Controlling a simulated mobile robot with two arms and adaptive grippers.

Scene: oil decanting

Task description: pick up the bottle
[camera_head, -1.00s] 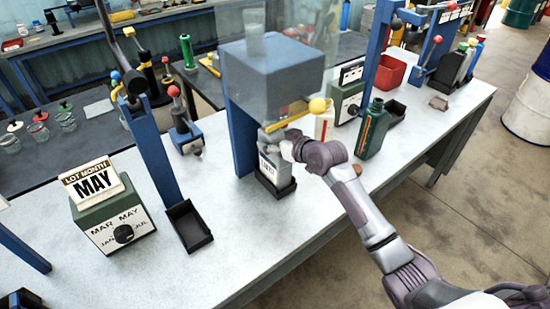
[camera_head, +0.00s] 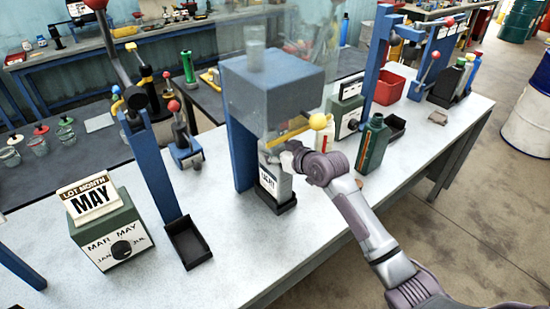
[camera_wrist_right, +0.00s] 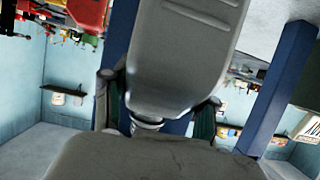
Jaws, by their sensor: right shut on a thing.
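A grey bottle with a white, black-lettered label (camera_head: 270,181) stands upright in or just above a small black tray (camera_head: 280,206), under the blue dispenser (camera_head: 273,82). My right gripper (camera_head: 276,151) is shut on the bottle near its neck, reaching in from the right below the yellow lever. In the right wrist view the grey bottle body (camera_wrist_right: 188,50) fills the middle, its neck end between the two fingers (camera_wrist_right: 158,112). The fingers partly hide the bottle's top. Whether its base touches the tray is unclear. My left gripper is out of view.
A yellow lever with a ball knob (camera_head: 317,122) juts out just above my right gripper. A green bottle (camera_head: 371,143) stands close to the right of my wrist. A LOT MONTH box (camera_head: 108,236) and an empty black tray (camera_head: 188,243) are at left. The bench front is clear.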

